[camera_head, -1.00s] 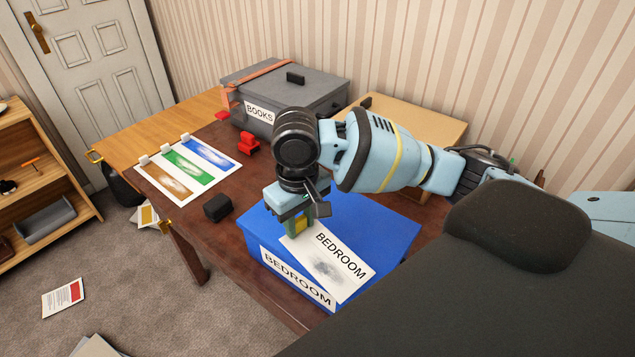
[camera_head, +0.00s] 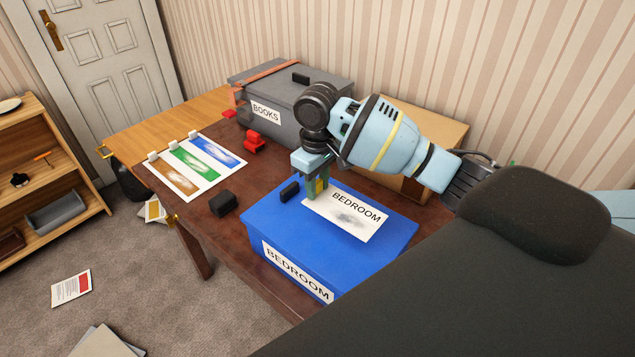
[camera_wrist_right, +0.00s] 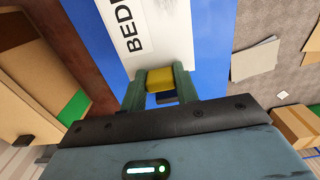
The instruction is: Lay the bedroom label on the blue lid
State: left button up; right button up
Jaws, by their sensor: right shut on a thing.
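The bedroom label (camera_head: 348,216) is a white card printed BEDROOM with a grey smudge. It lies flat over the blue lid (camera_head: 270,215), toward its right part; I cannot tell whether it touches the lid or hovers just above. My right gripper (camera_head: 316,192) is above the lid and shut on the label's left end, at a yellow piece (camera_wrist_right: 160,78) between the fingers in the right wrist view. The label (camera_wrist_right: 165,30) extends away from the fingers there. The lid's black handle (camera_head: 289,191) is left of the gripper. My left gripper is not in view.
A grey BOOKS box (camera_head: 290,110) stands behind, with a cardboard box (camera_head: 430,130) at its right. A sheet with brown, green and blue bands (camera_head: 197,164), a red object (camera_head: 254,142) and a black block (camera_head: 223,203) lie on the table to the left.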

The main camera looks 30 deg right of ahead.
aim_at(318, 194)
jog(key=shift+f, duration=0.2)
jog(key=shift+f, duration=2.35)
jog(key=shift+f, duration=0.75)
dwell(0.5)
jog(key=o, duration=1)
jog(key=shift+o, duration=0.2)
notch_tip(318, 194, up, 8)
jog(key=shift+f, duration=0.1)
